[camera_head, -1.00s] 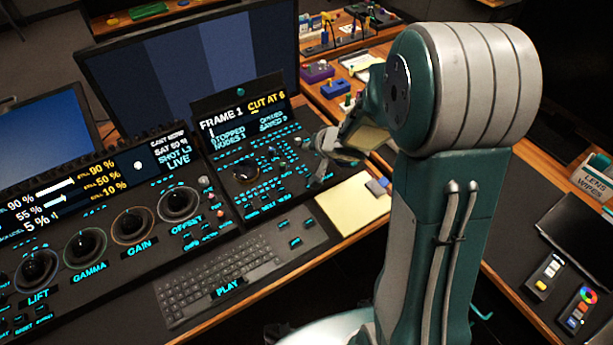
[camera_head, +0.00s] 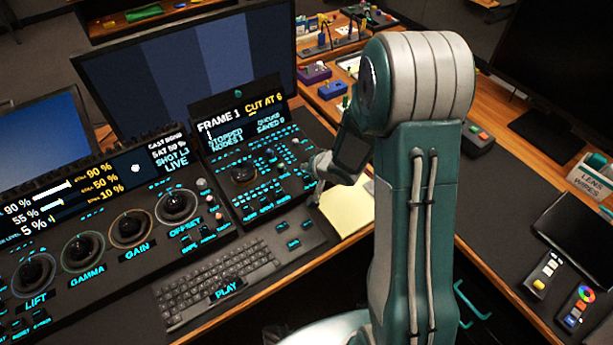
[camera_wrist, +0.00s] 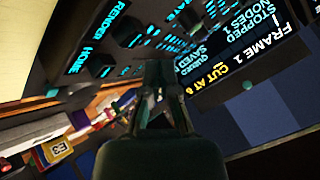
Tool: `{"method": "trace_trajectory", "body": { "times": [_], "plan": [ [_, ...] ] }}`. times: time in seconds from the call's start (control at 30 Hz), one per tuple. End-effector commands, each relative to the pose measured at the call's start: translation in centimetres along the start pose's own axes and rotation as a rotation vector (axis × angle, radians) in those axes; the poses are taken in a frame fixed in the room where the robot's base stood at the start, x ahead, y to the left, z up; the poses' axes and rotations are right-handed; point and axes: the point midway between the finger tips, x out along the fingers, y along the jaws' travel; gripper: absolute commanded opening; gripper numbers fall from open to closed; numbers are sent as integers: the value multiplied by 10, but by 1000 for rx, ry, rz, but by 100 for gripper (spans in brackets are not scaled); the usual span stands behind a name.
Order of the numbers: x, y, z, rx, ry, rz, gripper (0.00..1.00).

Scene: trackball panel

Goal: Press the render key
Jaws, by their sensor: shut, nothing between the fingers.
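The render key shows in the wrist view as a dark block (camera_wrist: 127,32) beside the glowing RENDER label (camera_wrist: 107,22), at the upper left. My gripper (camera_wrist: 154,70) is shut and empty in the middle of that view, with the key above and left of it in the picture. In the head view my gripper (camera_head: 316,186) hangs at the right edge of the trackball panel (camera_head: 228,199). The render label is too small to read there, and my wrist covers part of that edge. I cannot tell any contact with a key.
The panel's display (camera_head: 240,122) reads FRAME 1 and STOPPED. A yellow pad (camera_head: 346,207) lies to the right and a keyboard (camera_head: 218,279) in front.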

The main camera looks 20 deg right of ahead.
Motion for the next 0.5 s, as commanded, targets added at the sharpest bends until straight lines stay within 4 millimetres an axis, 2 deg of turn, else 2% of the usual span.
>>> {"method": "trace_trajectory", "body": {
  "times": [0.2, 0.5],
  "plan": [
    [8, 6, 6, 1, 1, 0, 0],
    [9, 7, 6, 0, 2, 0, 0]
  ]
}}
